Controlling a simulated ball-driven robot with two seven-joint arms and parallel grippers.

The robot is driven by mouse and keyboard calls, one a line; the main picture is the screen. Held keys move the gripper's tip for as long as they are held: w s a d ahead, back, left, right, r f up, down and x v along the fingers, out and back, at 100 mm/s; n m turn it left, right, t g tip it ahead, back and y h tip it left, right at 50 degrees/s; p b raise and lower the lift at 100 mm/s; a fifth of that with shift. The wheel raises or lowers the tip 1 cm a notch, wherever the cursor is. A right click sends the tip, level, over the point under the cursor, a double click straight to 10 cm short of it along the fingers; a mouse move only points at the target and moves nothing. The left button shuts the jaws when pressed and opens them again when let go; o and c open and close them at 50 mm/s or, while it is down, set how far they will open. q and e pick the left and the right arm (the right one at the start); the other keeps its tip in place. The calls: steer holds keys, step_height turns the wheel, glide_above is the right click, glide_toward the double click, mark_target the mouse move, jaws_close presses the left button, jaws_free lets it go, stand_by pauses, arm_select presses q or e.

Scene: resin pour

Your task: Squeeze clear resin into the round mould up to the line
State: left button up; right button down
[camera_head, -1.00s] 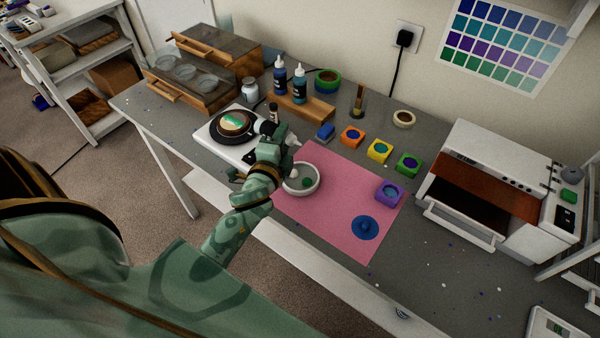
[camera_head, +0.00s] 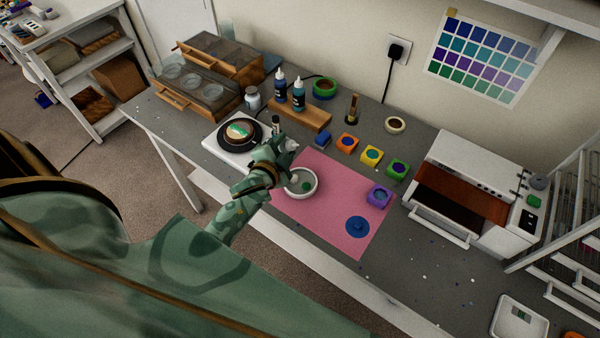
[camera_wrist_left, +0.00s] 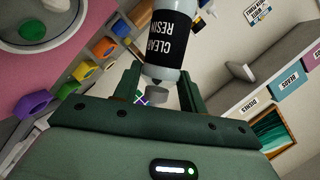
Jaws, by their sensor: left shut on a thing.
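The clear resin bottle (camera_wrist_left: 165,40) is between the fingers of my left gripper (camera_wrist_left: 160,88), which is shut on it. Its dark label reads upside down in the wrist view, and a grey cap-like end lies between the fingers. The mould rests at the left of the pink mat and has a green spot inside. I cannot make out a fill line or resin level. My right gripper is not in view.
The pink mat (camera_head: 335,218) carries a blue disc (camera_head: 357,226). Small coloured pots, such as the purple one (camera_head: 379,196), stand along it. A white oven (camera_head: 465,185) stands at the right.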

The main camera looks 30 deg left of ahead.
arm_select(q)
steer(key=n+h+p, duration=0.1)
steer(key=p, duration=0.2)
steer(key=r+n+p, duration=0.1)
steer(key=p, duration=0.1)
steer(key=n+g+h+p, duration=0.1)
steer(key=n+p, duration=0.1)
steer(key=p, duration=0.1)
steer(key=shift+r+h+p, duration=0.3)
steer(key=shift+r+p, duration=0.05)
steer(key=shift+n+p, duration=0.3)
steer(key=shift+n, duration=0.1)
steer(key=shift+f, duration=0.15)
